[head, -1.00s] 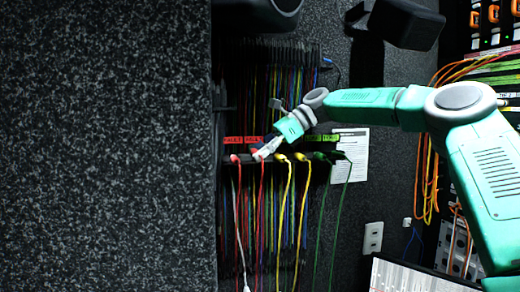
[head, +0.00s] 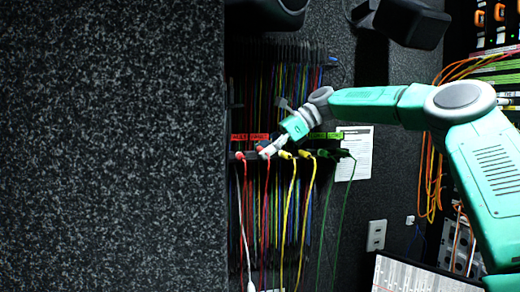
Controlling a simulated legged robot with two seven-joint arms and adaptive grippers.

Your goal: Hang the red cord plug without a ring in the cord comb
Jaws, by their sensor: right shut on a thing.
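The cord comb (head: 334,154) is a dark horizontal bar on the wall, with coloured plugs along it and their cords hanging below. A red plug (head: 239,155) sits at its left end. My right gripper (head: 267,152) is at the comb just right of that plug, shut on a red cord plug (head: 263,154) that it mostly hides. A red cord (head: 266,200) hangs below the gripper. Whether the held plug is seated in the comb, and whether either red plug has a ring, is too small to tell. My left gripper is not in view.
Yellow plugs (head: 305,154) and green plugs sit right of my gripper. Red labels (head: 259,137) and green labels run above the comb. A white cord (head: 246,240) hangs at the left. A large speckled dark panel (head: 110,150) fills the left side.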

